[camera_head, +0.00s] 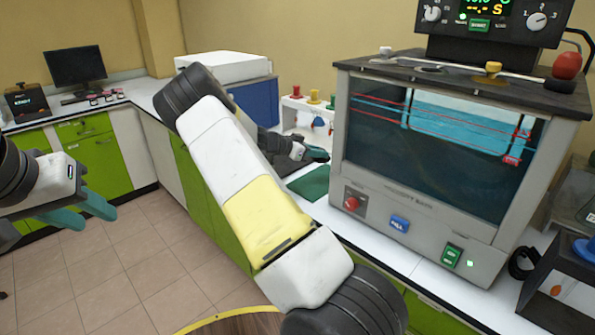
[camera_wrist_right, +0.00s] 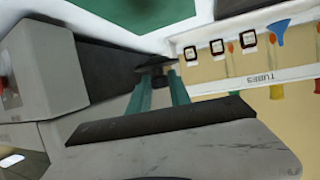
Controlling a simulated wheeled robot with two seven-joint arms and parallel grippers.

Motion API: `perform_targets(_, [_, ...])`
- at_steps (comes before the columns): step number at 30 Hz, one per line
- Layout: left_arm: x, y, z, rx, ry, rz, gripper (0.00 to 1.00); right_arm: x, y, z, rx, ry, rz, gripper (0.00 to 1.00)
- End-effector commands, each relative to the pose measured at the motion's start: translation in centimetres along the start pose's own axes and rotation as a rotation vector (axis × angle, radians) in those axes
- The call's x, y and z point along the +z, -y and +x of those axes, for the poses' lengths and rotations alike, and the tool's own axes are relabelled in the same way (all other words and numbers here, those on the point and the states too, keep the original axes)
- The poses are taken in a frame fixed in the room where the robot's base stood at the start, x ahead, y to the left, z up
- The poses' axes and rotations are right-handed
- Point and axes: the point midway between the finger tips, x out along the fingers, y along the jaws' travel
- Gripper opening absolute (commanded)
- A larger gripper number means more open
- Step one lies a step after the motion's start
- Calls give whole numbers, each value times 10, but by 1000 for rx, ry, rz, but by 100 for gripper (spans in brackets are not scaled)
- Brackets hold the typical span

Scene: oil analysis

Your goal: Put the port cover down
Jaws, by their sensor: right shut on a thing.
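My right gripper (camera_head: 317,154) reaches over the counter left of the viscosity bath (camera_head: 408,210). In the right wrist view its teal fingers (camera_wrist_right: 157,92) are shut on a small black piece, seemingly the port cover (camera_wrist_right: 153,63). The cover's full shape is hard to make out, and I cannot tell whether it touches anything below. In the head view it cannot be made out at the fingertips. My left gripper (camera_head: 82,211) hangs over the floor at the left, its teal fingers apart and empty.
A green mat (camera_head: 311,183) lies on the counter near the right gripper; it also shows in the right wrist view (camera_wrist_right: 130,12). A white tube rack (camera_head: 293,103) with coloured pieces stands behind. The bath's lid (camera_head: 450,84) carries several knobs.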

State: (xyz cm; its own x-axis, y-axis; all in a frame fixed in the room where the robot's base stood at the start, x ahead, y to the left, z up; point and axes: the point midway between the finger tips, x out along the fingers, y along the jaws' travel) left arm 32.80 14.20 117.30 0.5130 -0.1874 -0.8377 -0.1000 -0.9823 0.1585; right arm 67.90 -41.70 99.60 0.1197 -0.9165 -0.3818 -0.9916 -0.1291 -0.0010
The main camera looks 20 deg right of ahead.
Motion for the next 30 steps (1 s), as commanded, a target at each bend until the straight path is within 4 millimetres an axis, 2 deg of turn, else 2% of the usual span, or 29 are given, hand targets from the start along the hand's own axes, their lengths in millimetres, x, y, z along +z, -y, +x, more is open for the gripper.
perform_targets(1, [0, 0, 0, 0, 0, 0, 36, 11, -1, 4, 2, 0, -5, 0])
perform_targets(6, [0, 0, 0, 0, 0, 0, 36, 35, -1, 15, 1, 0, -4, 0])
perform_targets(11, [0, 0, 0, 0, 0, 0, 36, 46, -1, 18, 0, 1, -3, 0])
perform_targets(18, [0, 0, 0, 0, 0, 0, 36, 74, -1, 30, 0, 1, -3, 0])
perform_targets(29, [0, 0, 0, 0, 0, 0, 36, 78, -1, 32, -1, 1, -2, 0])
perform_targets(30, [0, 0, 0, 0, 0, 0, 36, 78, -1, 32, -1, 1, -1, 30])
